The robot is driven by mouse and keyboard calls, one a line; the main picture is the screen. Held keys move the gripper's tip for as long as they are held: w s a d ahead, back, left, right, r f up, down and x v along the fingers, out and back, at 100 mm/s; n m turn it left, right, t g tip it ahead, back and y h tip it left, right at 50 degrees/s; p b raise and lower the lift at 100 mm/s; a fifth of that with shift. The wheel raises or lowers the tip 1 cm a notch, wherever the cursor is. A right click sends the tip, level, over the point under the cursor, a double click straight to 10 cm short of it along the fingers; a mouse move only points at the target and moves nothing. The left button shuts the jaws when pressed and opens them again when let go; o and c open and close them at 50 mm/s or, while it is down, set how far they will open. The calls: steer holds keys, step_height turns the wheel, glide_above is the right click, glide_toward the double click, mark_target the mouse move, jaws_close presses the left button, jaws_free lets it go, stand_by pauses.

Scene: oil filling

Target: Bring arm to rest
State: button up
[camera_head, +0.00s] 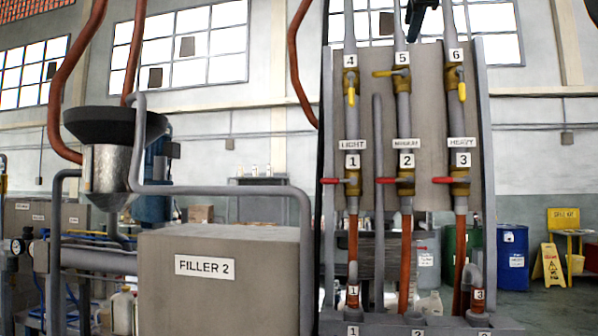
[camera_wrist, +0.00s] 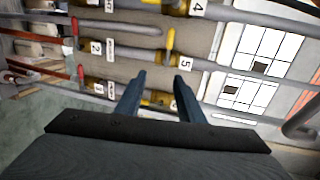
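My gripper (camera_wrist: 159,76) shows in the wrist view with its two dark fingers apart and nothing between them. In the head view a dark part of my arm hangs at the top edge, above pipe 5. The valve panel (camera_head: 377,120) stands at the right of the head view. Yellow-handled valves 4 (camera_head: 350,85), 5 (camera_head: 402,78) and 6 (camera_head: 455,80) are in its upper row. The handles of 4 and 6 point down; that of 5 lies sideways to the left. Red-handled valves 1 (camera_head: 352,182), 2 (camera_head: 406,182) and 3 (camera_head: 460,182) have sideways handles.
Green and blue drums (camera_head: 513,258) and a yellow wet-floor sign (camera_head: 552,265) are at the back right. Open floor shows near the sign.

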steer(key=w+a+f+n+g+y, duration=0.1)
steer(key=w+f+n+g, duration=0.15)
steer(key=f, duration=1.05)
steer(key=w+a+f+n+g, duration=0.1)
steer(key=w+f+n, duration=0.25)
steer(key=f, duration=0.85)
steer(key=w+a+f+n+g+y, duration=0.1)
steer(key=w+f+n+g, duration=0.15)
steer(key=f, duration=1.05)
steer(key=s+a+f+n+g, duration=0.1)
steer(key=s+f+n+g, duration=0.15)
steer(key=f, duration=0.85)
steer(key=s+a+f+n+g, duration=0.1)
steer(key=s+f+n, duration=0.15)
steer(key=f, duration=0.85)
steer(key=s+a+f+n+g+y, duration=0.1)
steer(key=s+f+n+g, duration=0.3)
steer(key=s+f, duration=2.1)
steer(key=a+f+n, duration=0.1)
steer(key=n, duration=0.2)
steer(key=shift+s+f+g+b, duration=0.35)
steer(key=shift+s, duration=0.05)
steer(key=shift+a, duration=0.1)
